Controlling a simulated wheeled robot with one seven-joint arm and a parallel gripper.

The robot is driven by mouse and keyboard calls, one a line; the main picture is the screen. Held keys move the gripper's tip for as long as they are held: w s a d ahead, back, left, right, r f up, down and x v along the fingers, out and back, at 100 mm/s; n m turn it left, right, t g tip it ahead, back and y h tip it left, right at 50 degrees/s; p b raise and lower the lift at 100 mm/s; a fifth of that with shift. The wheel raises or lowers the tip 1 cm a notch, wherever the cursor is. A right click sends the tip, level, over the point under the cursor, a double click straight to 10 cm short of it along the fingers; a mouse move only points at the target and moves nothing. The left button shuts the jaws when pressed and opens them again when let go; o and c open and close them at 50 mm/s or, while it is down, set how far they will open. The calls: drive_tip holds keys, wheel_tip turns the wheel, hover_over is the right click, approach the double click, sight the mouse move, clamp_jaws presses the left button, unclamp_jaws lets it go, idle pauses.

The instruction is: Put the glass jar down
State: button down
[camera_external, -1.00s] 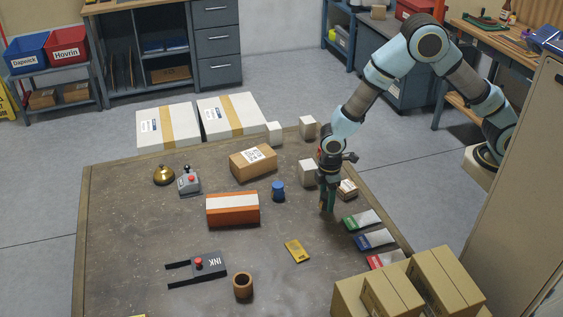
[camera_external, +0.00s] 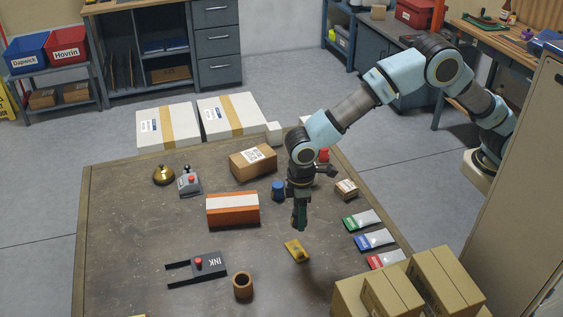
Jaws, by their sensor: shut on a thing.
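My gripper (camera_external: 300,210) points down over the right part of the table, shut on the glass jar. The jar shows only as a small dark green shape (camera_external: 300,222) at the fingertips, and I can hardly tell it from the fingers. It seems to be held above the tabletop, just behind a yellow packet (camera_external: 296,251) in the picture. The brown table (camera_external: 140,240) is bare in several places around it.
A blue jar-like item (camera_external: 278,190) and an orange-and-white box (camera_external: 232,209) stand left of my gripper. A small carton (camera_external: 346,189) and several pouches (camera_external: 374,240) lie to the right. Stacked cartons (camera_external: 445,280) fill the front right.

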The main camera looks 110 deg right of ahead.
drive_tip(key=p, duration=0.2)
hover_over(297, 250)
wheel_tip(297, 250, down, 5)
drive_tip(key=shift+f+p, duration=0.5)
drive_tip(key=shift+f, duration=1.95)
drive_tip(key=shift+f, duration=0.1)
drive_tip(key=shift+f, duration=0.1)
drive_tip(key=shift+c, duration=1.1)
unclamp_jaws()
